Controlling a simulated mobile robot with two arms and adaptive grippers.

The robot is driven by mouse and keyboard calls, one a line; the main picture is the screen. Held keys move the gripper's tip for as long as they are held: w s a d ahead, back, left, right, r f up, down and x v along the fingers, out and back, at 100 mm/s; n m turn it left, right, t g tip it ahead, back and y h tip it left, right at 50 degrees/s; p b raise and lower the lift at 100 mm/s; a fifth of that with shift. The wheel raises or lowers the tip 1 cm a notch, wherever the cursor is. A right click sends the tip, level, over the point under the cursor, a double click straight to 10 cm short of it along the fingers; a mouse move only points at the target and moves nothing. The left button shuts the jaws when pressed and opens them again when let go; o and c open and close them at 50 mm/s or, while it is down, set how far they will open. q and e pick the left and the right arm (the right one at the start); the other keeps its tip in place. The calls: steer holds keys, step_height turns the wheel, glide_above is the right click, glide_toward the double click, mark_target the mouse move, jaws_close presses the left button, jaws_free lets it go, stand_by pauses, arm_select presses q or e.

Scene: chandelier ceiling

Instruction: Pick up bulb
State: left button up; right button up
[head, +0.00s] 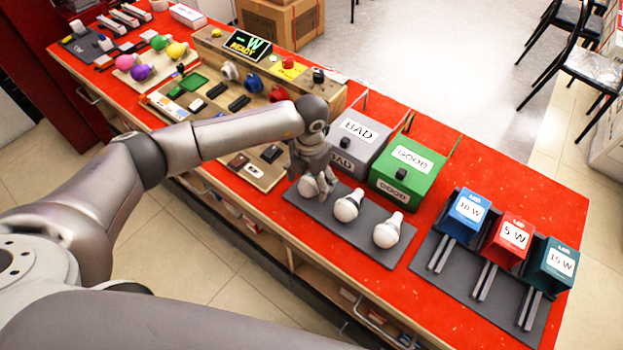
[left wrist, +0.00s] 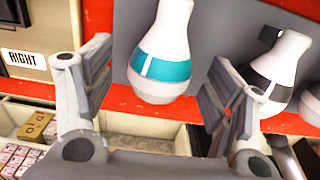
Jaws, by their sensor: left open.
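Three white bulbs lie in a row on a dark grey mat (head: 324,218) on the red table. My left gripper (head: 320,180) is over the leftmost bulb (head: 307,190) and partly covers it. The middle bulb (head: 348,206) and the right bulb (head: 388,230) are clear of it. In the left wrist view my open gripper (left wrist: 160,68) has a bulb with a teal band (left wrist: 165,70) between and beyond its fingers, with gaps on both sides. A bulb with a black band (left wrist: 278,65) is partly behind the right finger. My right gripper is not in view.
A grey BAD box (head: 352,135) and a green GOOD box (head: 405,168) stand behind the bulbs. Blue, red and teal wattage boxes (head: 469,214) stand at the right. A wooden test station (head: 240,85) with buttons is at the left. Open drawers show below the table edge.

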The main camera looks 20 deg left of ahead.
arm_select(q)
steer(key=shift+f, duration=0.4)
steer(key=shift+c, duration=0.4)
steer(key=c, duration=1)
steer(key=shift+r, duration=0.15)
